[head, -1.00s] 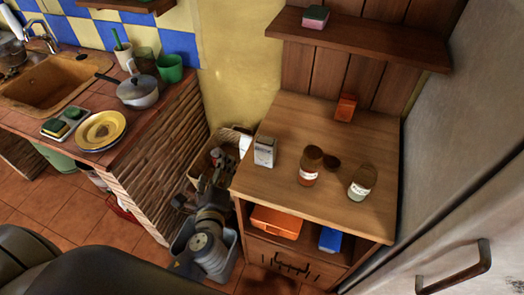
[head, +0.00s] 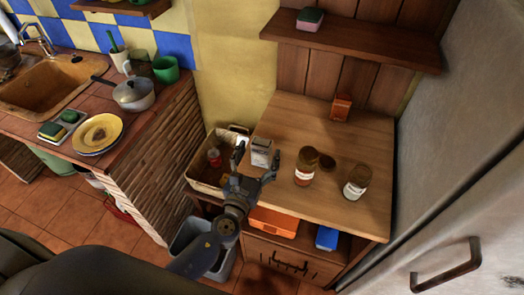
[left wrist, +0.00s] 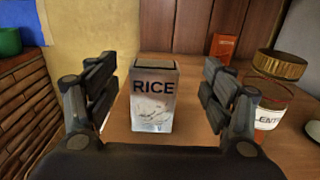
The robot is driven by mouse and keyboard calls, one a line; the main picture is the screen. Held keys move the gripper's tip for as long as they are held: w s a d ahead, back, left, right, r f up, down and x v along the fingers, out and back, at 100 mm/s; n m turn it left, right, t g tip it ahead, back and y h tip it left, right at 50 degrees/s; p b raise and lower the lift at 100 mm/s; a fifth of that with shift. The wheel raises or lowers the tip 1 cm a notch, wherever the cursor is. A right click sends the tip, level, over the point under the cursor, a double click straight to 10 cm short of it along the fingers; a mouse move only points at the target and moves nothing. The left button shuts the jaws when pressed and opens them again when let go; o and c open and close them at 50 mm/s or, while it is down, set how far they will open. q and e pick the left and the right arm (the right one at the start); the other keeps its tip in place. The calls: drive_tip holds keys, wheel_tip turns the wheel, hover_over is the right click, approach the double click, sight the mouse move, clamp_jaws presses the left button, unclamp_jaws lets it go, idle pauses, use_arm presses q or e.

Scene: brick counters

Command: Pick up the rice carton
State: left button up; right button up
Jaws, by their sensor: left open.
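The rice carton (head: 261,152), a small pale box with a dark top, stands upright near the left edge of the wooden cabinet top (head: 330,115). In the left wrist view the carton (left wrist: 153,98) shows its "RICE" label, centred ahead between the fingers. My left gripper (head: 258,163) is open at the cabinet's front left edge, with its fingers pointing toward the carton. The fingers (left wrist: 157,95) look spread wider than the carton, with visible gaps on both sides. My right gripper is not in view.
A jar labelled "LENT..." (left wrist: 268,108) stands right of the carton; the head view shows brown-lidded jars (head: 304,170) (head: 357,182). An orange box (head: 341,107) stands at the back. A crate (head: 207,182) sits left of the cabinet. A fridge (head: 445,150) bounds the right.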

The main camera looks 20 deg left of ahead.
sight(260, 148)
use_arm(q)
drive_tip(key=w, duration=0.5)
drive_tip(key=shift+a+f+p, duration=0.25)
drive_tip(key=shift+f+p, duration=0.1)
drive_tip(key=shift+p, duration=0.05)
drive_tip(key=shift+c, duration=1.3)
drive_tip(key=c, duration=1)
